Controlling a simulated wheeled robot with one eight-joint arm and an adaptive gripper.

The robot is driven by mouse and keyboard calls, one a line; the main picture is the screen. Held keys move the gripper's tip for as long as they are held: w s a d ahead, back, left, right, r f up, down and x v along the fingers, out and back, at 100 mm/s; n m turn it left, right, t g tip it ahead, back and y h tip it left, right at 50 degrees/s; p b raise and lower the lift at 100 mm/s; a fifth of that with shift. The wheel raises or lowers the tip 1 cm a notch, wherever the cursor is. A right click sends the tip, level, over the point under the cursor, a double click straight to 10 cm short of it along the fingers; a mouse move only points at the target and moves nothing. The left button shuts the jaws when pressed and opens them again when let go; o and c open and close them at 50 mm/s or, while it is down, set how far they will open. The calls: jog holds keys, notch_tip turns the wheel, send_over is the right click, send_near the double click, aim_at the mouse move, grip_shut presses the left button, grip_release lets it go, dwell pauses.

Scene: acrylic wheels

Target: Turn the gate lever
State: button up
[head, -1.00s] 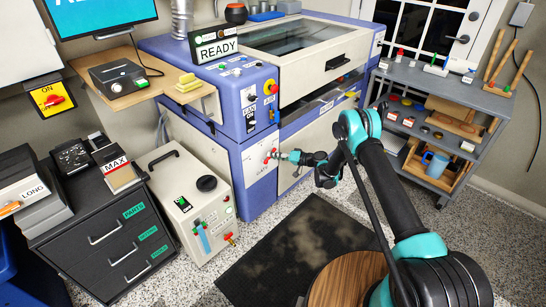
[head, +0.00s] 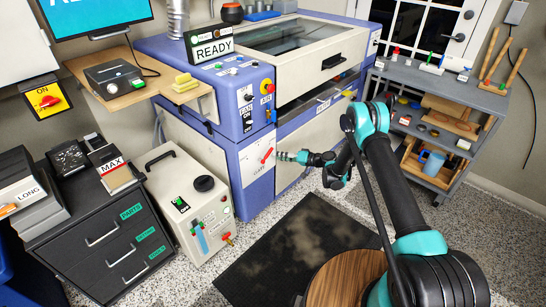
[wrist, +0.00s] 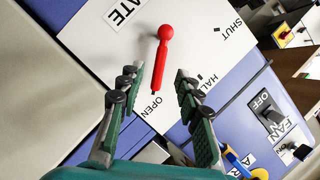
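The red gate lever (wrist: 159,62) is on a white panel (wrist: 100,30) with the labels GATE, SHUT, HALF and OPEN. Its round end is near the middle of the panel and its narrow dark-tipped end points at OPEN. The lever (head: 267,155) also shows in the head view, low on the blue and cream machine. My gripper (wrist: 160,76) is open and empty in the wrist view. Its fingers appear on either side of the lever's narrow end, with gaps on both sides. In the head view my gripper (head: 282,156) is just right of the lever, apart from it.
The FAN switch (wrist: 268,112) reads OFF, right of the gate panel in the wrist view. A cream wheeled unit (head: 190,205) stands left of the panel. A grey shelf cart (head: 440,110) stands at the right. A dark mat (head: 285,250) lies on the floor in front.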

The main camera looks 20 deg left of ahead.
jog(key=v, duration=0.6)
jog(key=shift+d, duration=0.4)
jog(key=shift+r, duration=0.1)
jog(key=d+r+m+t+h, duration=0.1)
jog(key=d+r+h, duration=0.2)
jog(key=d+r, duration=0.75)
jog(key=s+d+r+m+t+h, duration=0.15)
jog(key=s+d+r+h, duration=0.25)
jog(key=s+d+r, duration=0.5)
jog(key=s+d+r+m+h, duration=0.1)
jog(key=s+d+h, duration=0.3)
jog(key=s+d, duration=0.8)
jog(key=s+d+r+m+h, duration=0.2)
jog(key=s+d+h, duration=0.2)
jog(key=s+d, duration=0.8)
jog(key=shift+s+d+r+t, duration=0.3)
jog(key=shift+s+d+t, duration=0.05)
jog(key=shift+s, duration=0.65)
